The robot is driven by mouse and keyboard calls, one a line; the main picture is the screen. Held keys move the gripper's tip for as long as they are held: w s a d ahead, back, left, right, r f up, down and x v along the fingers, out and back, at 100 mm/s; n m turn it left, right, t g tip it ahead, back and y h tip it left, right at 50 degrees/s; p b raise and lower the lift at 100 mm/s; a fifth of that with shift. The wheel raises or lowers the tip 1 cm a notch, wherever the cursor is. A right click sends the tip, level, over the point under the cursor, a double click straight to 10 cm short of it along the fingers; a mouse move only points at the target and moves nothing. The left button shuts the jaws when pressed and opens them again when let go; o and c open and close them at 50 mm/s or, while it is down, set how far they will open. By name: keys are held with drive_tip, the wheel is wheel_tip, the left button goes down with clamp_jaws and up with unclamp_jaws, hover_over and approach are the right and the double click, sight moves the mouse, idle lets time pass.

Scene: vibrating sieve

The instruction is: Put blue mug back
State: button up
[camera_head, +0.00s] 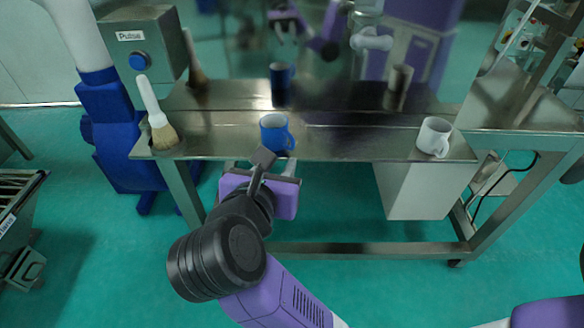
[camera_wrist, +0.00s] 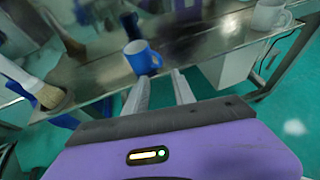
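The blue mug (camera_head: 275,134) stands upright at the front edge of the metal table, its handle to the right. It also shows in the wrist view (camera_wrist: 141,57), just beyond the fingertips. My gripper (camera_head: 268,160) is in front of and below the mug in the head view. In the wrist view its two fingers (camera_wrist: 160,80) are apart with nothing between them, so it is open and empty. The mug seems to be outside the fingers; I cannot tell whether a finger touches it.
The metal table (camera_head: 345,140) has a shiny back panel with reflections. A brush (camera_head: 157,115) leans at the table's left end, near a grey Pulse box (camera_head: 145,50). A white mug (camera_head: 434,136) stands at the right. The tabletop between the two mugs is clear.

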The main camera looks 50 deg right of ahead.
drive_tip(key=s+d+r+n+h, duration=0.3)
drive_tip(key=s+d+h, duration=0.3)
drive_tip(key=s, duration=0.3)
drive_tip(key=s+a+r+n+t, duration=0.45)
drive_tip(key=n+t, duration=0.55)
drive_tip(key=n, duration=0.6)
drive_tip(key=s+a+f+n+t+y, duration=0.25)
drive_tip(key=a+f+n+y, duration=0.2)
drive_tip(key=n+y, duration=0.5)
drive_tip(key=s+a+f+n+t+y, duration=0.1)
drive_tip(key=a+f+n+t+y, duration=0.35)
drive_tip(key=n, duration=0.75)
drive_tip(key=s+a+f+n+g+y, duration=0.3)
drive_tip(key=s+f+n+g, duration=0.4)
drive_tip(key=f, duration=0.3)
drive_tip(key=shift+s+a+f+n+g+y, duration=0.2)
drive_tip(key=shift+f+n+g+y, duration=0.1)
drive_tip(key=shift+n+g+y, duration=0.35)
